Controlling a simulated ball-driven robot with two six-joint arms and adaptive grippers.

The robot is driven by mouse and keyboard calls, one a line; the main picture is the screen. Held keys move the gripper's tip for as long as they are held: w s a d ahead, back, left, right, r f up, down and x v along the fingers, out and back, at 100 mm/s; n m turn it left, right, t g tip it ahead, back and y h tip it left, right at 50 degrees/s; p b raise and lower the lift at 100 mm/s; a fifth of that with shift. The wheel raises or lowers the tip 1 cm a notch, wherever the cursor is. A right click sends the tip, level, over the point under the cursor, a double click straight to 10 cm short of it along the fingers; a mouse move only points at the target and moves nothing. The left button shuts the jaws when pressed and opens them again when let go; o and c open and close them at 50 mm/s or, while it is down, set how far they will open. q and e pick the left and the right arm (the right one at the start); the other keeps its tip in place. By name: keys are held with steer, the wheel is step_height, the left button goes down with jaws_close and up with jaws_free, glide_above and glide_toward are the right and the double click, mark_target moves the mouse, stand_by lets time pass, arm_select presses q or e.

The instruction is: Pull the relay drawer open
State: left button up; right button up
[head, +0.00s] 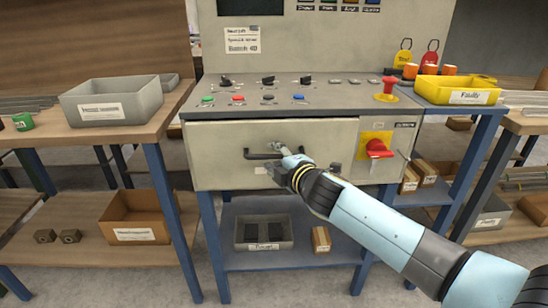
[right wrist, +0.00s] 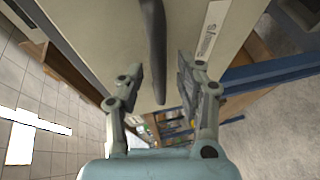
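The relay drawer (head: 225,140) is the wide beige front panel under the control desk in the head view, and it looks closed. Its dark bar handle (head: 258,156) runs sideways across the middle. My right gripper (head: 276,160) is at the right part of this handle. In the right wrist view, the handle (right wrist: 155,50) runs between the two fingers of my right gripper (right wrist: 158,78). The fingers are spread, with a gap visible on both sides of the bar. My left gripper is not in view.
Right of the drawer is a red rotary switch (head: 377,149) on a yellow plate. The desk above carries knobs, buttons and a red emergency stop (head: 389,86). A grey bin (head: 112,102) stands on the left bench and a yellow tray (head: 455,92) on the right. Below is a shelf (head: 290,259).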

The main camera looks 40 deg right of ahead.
steer(key=shift+w, duration=0.35)
jaws_close()
stand_by(0.3)
